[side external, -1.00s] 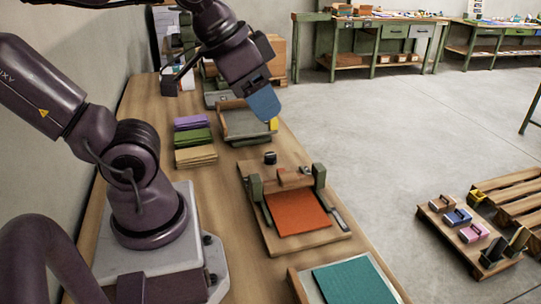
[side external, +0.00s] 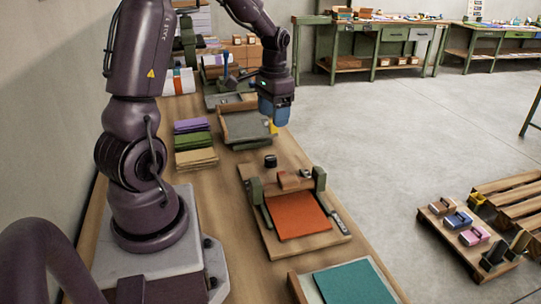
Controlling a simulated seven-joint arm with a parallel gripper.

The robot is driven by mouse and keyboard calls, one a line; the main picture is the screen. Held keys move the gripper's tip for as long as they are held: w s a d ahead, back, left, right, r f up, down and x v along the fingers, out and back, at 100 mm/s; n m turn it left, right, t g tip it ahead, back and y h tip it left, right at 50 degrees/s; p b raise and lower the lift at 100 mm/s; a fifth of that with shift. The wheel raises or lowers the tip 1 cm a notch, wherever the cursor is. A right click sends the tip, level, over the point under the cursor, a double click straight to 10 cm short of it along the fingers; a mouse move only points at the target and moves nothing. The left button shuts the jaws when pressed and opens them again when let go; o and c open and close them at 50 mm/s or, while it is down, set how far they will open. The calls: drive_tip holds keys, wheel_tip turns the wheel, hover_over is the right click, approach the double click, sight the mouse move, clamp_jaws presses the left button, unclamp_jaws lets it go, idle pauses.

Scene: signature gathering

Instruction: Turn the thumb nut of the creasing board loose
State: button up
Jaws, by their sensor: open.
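A wooden board (side external: 316,243) with an orange sheet (side external: 298,214) on it lies on the bench, with two green posts and a wooden block across its far end; it looks like the creasing board. A small dark round knob (side external: 270,160), probably the thumb nut, stands upright at the board's far edge. My gripper (side external: 274,112) points down with blue fingers, beyond the knob and above it in the picture, beside the grey-topped board. It is open and holds nothing I can see. It does not touch the knob. The gap between the fingers is hard to make out.
Stacks of purple, green and tan sheets (side external: 195,143) lie left of a grey-topped board (side external: 245,126). A board with a teal sheet (side external: 352,284) is at the near end. Boxes and tools crowd the far end. A low pallet (side external: 448,235) with small blocks is on the floor at right.

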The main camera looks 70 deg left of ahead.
sight(271, 158)
drive_tip(key=w+a+f+m, duration=0.2)
drive_tip(key=a+f+m, duration=0.45)
drive_tip(key=a, duration=0.45)
drive_tip(key=f, duration=1.3)
drive_tip(key=shift+w+d, duration=0.15)
drive_tip(key=shift+w, duration=0.1)
drive_tip(key=shift+c, duration=0.2)
drive_tip(key=c, duration=0.9)
